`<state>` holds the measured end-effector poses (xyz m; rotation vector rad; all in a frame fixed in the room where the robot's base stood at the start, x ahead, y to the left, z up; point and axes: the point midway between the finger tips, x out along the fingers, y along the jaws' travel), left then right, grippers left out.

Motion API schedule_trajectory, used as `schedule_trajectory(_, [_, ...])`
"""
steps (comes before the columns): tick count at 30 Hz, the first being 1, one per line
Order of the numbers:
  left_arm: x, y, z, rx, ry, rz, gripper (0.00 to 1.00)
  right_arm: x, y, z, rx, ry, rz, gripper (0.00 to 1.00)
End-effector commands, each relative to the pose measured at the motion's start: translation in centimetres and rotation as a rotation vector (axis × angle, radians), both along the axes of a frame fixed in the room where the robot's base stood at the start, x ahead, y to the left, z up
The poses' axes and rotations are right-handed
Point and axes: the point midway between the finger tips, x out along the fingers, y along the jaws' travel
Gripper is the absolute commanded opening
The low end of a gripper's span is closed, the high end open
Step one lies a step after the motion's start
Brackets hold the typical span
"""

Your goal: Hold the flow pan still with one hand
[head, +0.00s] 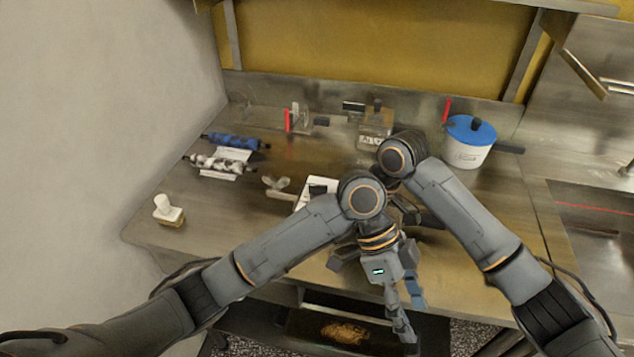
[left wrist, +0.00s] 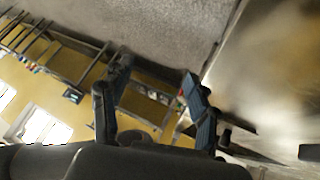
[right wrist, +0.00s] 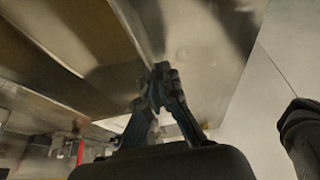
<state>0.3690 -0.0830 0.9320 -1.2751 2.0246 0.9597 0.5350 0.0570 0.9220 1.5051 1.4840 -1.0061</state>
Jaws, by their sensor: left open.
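I cannot pick out a flow pan with certainty. A white, dark-topped unit (head: 316,192) stands mid-table, partly hidden behind my left arm. My left gripper (head: 408,312) hangs at the table's front edge, fingers pointing down, apart from the unit. In the left wrist view its fingers (left wrist: 155,80) are spread with nothing between them. My right gripper is mostly hidden behind my arms in the head view. In the right wrist view its fingertips (right wrist: 162,72) meet, and I see nothing held between them.
A white pot with a blue lid (head: 470,130) stands at the back right. A blue roller (head: 232,141) and a white-and-dark roller (head: 215,164) lie at the left. A small white-topped block (head: 168,212) sits near the left edge. The left front of the steel table (head: 225,225) is clear.

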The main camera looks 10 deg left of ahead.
Motion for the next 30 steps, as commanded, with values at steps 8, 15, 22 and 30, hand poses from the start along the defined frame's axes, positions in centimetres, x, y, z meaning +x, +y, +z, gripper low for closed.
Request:
schedule_trajectory(8, [5.2, 7.5, 2.8, 0.336, 0.013, 0.48, 0.6, 0.0, 0.0, 0.0, 0.001, 0.0, 0.001, 0.0])
schedule_trajectory(15, [9.1, 14.8, 6.1, 0.528, -0.035, 1.004, 0.6, 0.0, 0.1, 0.0, 0.001, 0.0, 0.001, 0.0])
schedule_trajectory(22, [12.3, 20.1, 11.1, 0.545, -0.078, 1.51, 0.6, 0.0, 0.1, 0.0, 0.001, 0.0, 0.001, 0.0])
schedule_trajectory(30, [15.2, 20.7, 16.2, 0.448, -0.084, 1.786, 0.6, 0.0, 0.1, 0.0, 0.001, 0.0, 0.001, 0.0])
